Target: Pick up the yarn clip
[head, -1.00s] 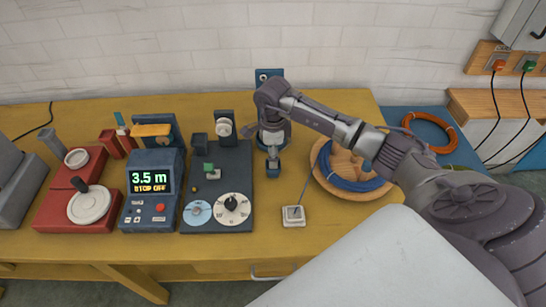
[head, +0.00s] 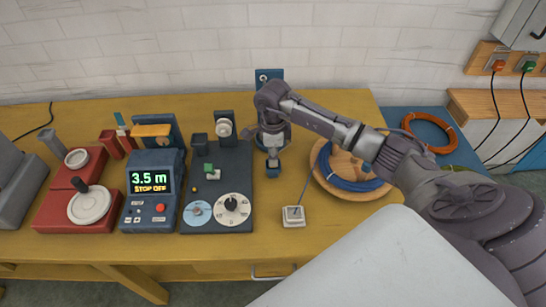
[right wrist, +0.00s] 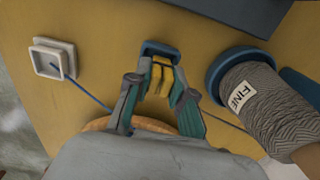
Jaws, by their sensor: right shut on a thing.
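The yarn clip (head: 273,169) is a small dark blue piece near the middle of the yellow table, left of the wooden bowl. In the right wrist view the clip (right wrist: 160,48) is a blue frame with a yellow part below it, between the fingertips. My right gripper (head: 273,154) points down at it and is shut on it; the gripper (right wrist: 160,85) also shows in the wrist view. Whether the clip touches the table is unclear. My left gripper is not in view.
The wooden bowl (head: 330,183) holds blue wool, whose strand runs to a small white square dish (head: 293,216). A grey cone labelled FINE (right wrist: 260,100) stands close right in the wrist view. A dark board (head: 240,170) and a display reading 3.5 m (head: 152,182) are left.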

